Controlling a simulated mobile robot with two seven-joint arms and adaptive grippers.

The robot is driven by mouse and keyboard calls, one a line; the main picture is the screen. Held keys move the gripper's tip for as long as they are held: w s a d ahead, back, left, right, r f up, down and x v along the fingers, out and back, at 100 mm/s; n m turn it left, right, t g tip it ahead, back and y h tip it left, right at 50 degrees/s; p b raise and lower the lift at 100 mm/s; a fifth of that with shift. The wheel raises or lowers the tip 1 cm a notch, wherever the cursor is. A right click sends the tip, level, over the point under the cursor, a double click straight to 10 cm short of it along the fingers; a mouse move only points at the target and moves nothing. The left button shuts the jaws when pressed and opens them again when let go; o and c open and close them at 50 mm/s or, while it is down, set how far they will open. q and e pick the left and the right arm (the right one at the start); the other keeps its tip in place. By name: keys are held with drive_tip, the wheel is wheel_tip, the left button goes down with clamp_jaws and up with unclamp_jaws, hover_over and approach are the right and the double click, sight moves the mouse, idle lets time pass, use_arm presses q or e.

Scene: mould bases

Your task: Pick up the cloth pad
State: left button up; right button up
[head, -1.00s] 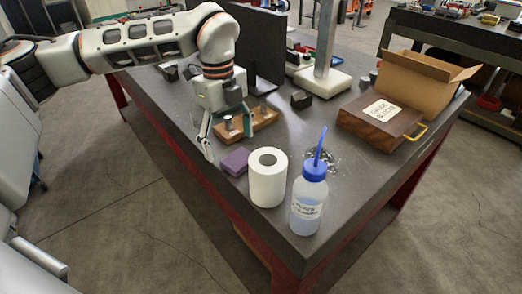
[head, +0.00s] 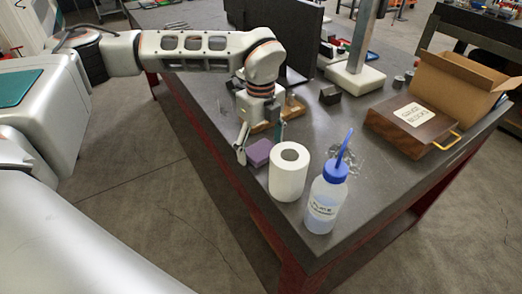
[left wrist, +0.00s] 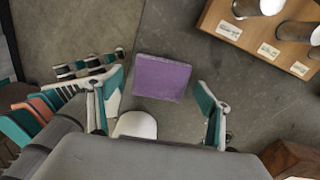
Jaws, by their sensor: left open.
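The cloth pad (head: 258,152) is a purple block-shaped pad lying on the dark table top, just left of the white paper roll. It also shows in the left wrist view (left wrist: 161,78), whole and unheld, ahead of the two fingers. My left gripper (head: 260,147) is open and points down at the pad, one finger to each side of it in the head view. In the left wrist view my left gripper (left wrist: 160,105) has its fingers spread wider than the pad, with nothing between the tips. Whether the fingers touch the pad cannot be told. My right gripper is not in view.
A white paper roll (head: 289,172) and a blue-capped bottle (head: 326,198) stand close to the right of the pad. A wooden block with labels (left wrist: 262,32) sits behind. A dark wooden case (head: 412,126) and an open cardboard box (head: 455,90) lie further right.

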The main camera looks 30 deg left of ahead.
sight(261, 149)
use_arm(q)
drive_tip(key=c, duration=1.1)
drive_tip(key=shift+r, duration=0.1)
wheel_tip(261, 149, up, 20)
drive_tip(key=shift+f+b, duration=0.1)
drive_tip(key=shift+b, duration=0.45)
drive_tip(key=shift+o, duration=0.8)
drive_tip(key=shift+c, duration=0.6)
